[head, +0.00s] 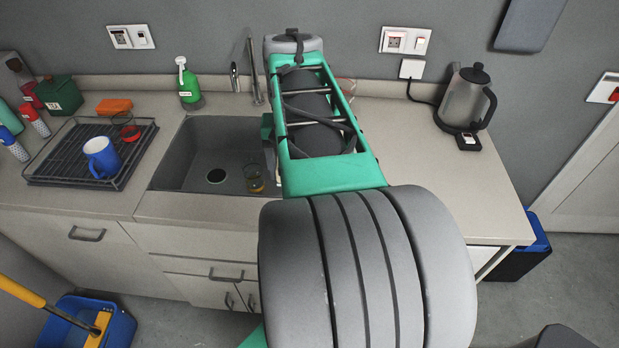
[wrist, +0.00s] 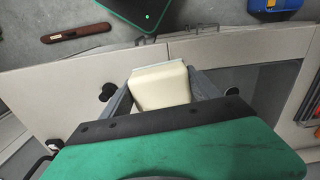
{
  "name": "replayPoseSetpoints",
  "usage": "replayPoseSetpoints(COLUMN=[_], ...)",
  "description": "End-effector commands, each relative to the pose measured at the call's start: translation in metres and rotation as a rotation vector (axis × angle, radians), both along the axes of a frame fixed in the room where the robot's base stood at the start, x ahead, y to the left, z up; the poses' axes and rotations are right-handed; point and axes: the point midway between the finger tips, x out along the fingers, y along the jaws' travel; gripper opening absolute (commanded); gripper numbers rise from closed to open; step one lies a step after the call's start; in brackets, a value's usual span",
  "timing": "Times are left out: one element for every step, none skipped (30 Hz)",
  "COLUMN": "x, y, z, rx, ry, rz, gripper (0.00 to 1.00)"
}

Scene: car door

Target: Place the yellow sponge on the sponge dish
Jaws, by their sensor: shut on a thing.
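In the wrist view, the pale yellow sponge (wrist: 160,88) is between the two grey fingers of my gripper (wrist: 163,80), which is shut on it. A thin whitish edge shows along the sponge's far side. I cannot tell whether that edge is the sponge dish or part of the sponge. The counter and the sink show below and around the gripper. In the head view, my arm covers the middle of the counter and hides the sponge and the fingertips. I cannot make out the sponge dish in the head view.
The sink (head: 182,165) holds a glass (head: 254,178). A drying rack (head: 60,182) with a blue mug (head: 101,156) stands left, an orange block (head: 114,105) behind it. A green bottle (head: 190,88) is behind the sink. A kettle (head: 463,98) stands right; counter before it is clear.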

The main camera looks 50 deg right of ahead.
Motion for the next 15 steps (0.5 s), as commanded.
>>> replayPoseSetpoints(x=[-0.01, -0.014, -0.018, -0.019, -0.019, -0.017, -0.014, -0.011, -0.006, -0.002, 0.002, 0.007, 0.012, 0.016, 0.021], y=[-0.007, -0.009, -0.011, -0.013, -0.015, -0.018, -0.021, -0.025, -0.031, -0.036, -0.041, -0.048, -0.052, -0.057, -0.064], z=[-0.002, -0.002, -0.001, -0.001, -0.001, -0.002, -0.003, -0.005, -0.008, -0.01, -0.013, -0.018, -0.02, -0.023, -0.026], rx=[-0.001, 0.0, 0.0, 0.001, 0.002, 0.002, 0.002, 0.003, 0.004, 0.004, 0.004, 0.005, 0.004, 0.003, 0.003], ry=[-0.001, 0.0, 0.0, 0.001, 0.001, 0.002, 0.003, 0.004, 0.005, 0.005, 0.005, 0.005, 0.005, 0.004, 0.004], rz=[-0.043, -0.06, -0.076, -0.083, -0.088, -0.091, -0.091, -0.09, -0.09, -0.09, -0.09, -0.089, -0.089, -0.088, -0.087], gripper=[0.38, 0.38, 0.38, 0.38, 0.38, 0.38, 0.38, 0.38, 0.38, 0.38, 0.38, 0.38, 0.38, 0.38, 0.38])
